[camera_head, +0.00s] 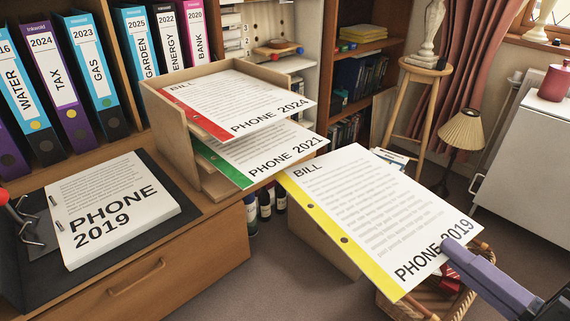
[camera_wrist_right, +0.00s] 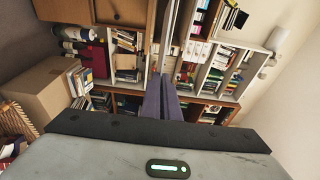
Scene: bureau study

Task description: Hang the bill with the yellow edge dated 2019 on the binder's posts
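The bill with the yellow edge (camera_head: 385,215), marked PHONE 2019, is held out in the air in front of the desk, tilted, with two punched holes in its yellow strip. My right gripper (camera_head: 452,250) is shut on its lower right corner. In the right wrist view its purple fingers (camera_wrist_right: 163,98) are together and the bill shows as a thin edge-on strip (camera_wrist_right: 168,42). The open binder (camera_head: 160,232) lies on the desk at left, with a stack of sheets (camera_head: 115,195) topped PHONE 2019. Its metal posts (camera_head: 57,199) are at the stack's left edge. My left gripper is not in view.
A wooden tray (camera_head: 165,115) between binder and bill holds a red-edged bill (camera_head: 240,100) and a green-edged bill (camera_head: 255,155). Upright binders (camera_head: 60,85) stand behind. A wicker basket (camera_head: 455,300) is below the held bill, and a lamp (camera_head: 463,130) stands behind.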

